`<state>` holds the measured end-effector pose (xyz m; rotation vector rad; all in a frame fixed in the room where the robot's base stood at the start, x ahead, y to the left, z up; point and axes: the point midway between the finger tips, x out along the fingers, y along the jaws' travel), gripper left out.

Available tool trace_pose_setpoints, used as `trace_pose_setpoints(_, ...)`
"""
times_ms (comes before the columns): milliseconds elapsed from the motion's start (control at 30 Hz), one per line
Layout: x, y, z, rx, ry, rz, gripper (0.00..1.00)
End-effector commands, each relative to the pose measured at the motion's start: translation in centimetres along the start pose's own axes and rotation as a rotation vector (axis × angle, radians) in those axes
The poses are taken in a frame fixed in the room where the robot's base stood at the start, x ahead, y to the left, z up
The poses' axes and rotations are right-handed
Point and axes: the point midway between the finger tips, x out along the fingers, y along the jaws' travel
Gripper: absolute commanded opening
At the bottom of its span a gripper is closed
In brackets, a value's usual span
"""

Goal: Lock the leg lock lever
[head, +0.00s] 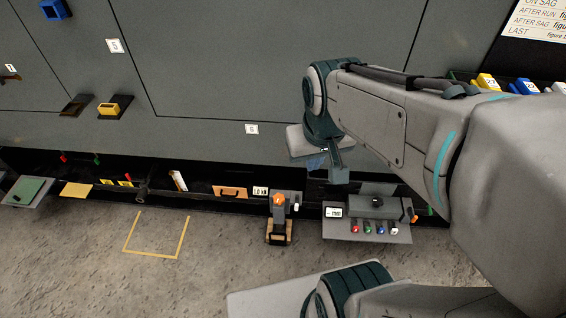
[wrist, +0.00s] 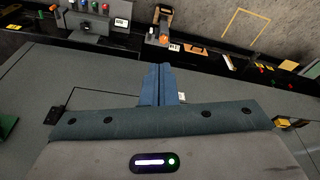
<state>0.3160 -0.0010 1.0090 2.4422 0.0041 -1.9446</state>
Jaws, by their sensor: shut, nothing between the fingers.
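No part carries a readable leg lock label, so I cannot tell for sure which is the leg lock lever. A small upright device with an orange knob (head: 279,199) stands at the foot of the enclosure in the head view. It also shows at the top of the wrist view (wrist: 163,38). My gripper (head: 337,176) is above and to the right of it in the head view, in front of the grey panel. In the wrist view my gripper's fingers (wrist: 162,70) are together and empty, apart from the device.
A control box with coloured buttons (head: 367,228) stands right of the orange-knob device. Grey enclosure panels (head: 260,60) fill the back, with a yellow block (head: 115,106) and a blue block (head: 53,10). A yellow floor outline (head: 150,254) lies empty at left.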

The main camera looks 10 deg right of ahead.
Motion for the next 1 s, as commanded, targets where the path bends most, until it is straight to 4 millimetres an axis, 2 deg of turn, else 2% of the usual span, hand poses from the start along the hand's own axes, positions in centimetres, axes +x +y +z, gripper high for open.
trace_pose_setpoints(33,1.8,0.1,-0.7,-0.015,-0.014,0.003,0.00)
trace_pose_setpoints(267,7.1,0.5,-4.7,-0.097,-0.074,0.018,0.00)
trace_pose_setpoints(567,15.3,1.0,-9.9,-0.207,-0.151,0.029,0.00)
trace_pose_setpoints(767,21.9,1.4,-12.9,-0.279,-0.202,0.031,0.00)
trace_pose_setpoints(1000,30.7,1.8,-15.9,-0.365,-0.265,0.029,0.00)
